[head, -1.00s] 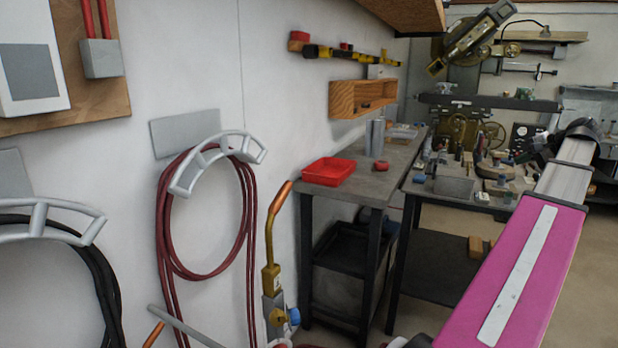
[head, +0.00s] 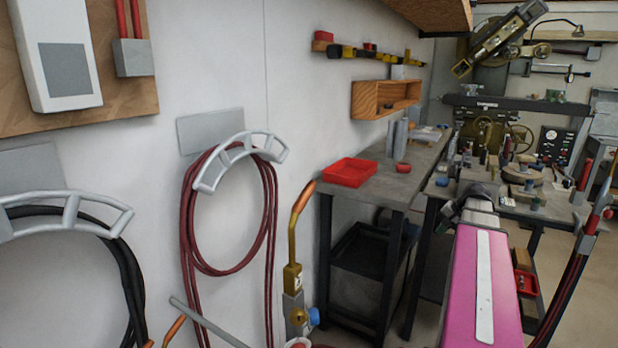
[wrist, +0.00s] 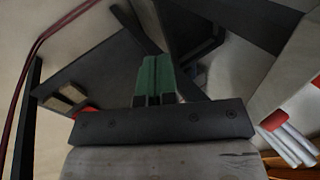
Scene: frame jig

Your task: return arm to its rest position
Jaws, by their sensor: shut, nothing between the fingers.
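My gripper (wrist: 156,80) shows in the wrist view as a dark crossbar with two green fingers close together. It is shut and nothing is held between the fingers. In the head view my arm, with its pink link (head: 484,290), is at the lower right, in front of the workbenches. The arm narrows to a grey section with a dark joint at its far end. The fingers cannot be made out in the head view.
A grey bench (head: 385,182) with a red tray (head: 350,172) stands along the wall. A cluttered machine bench is behind my arm. Cables hang at right. Some floor is open at far right.

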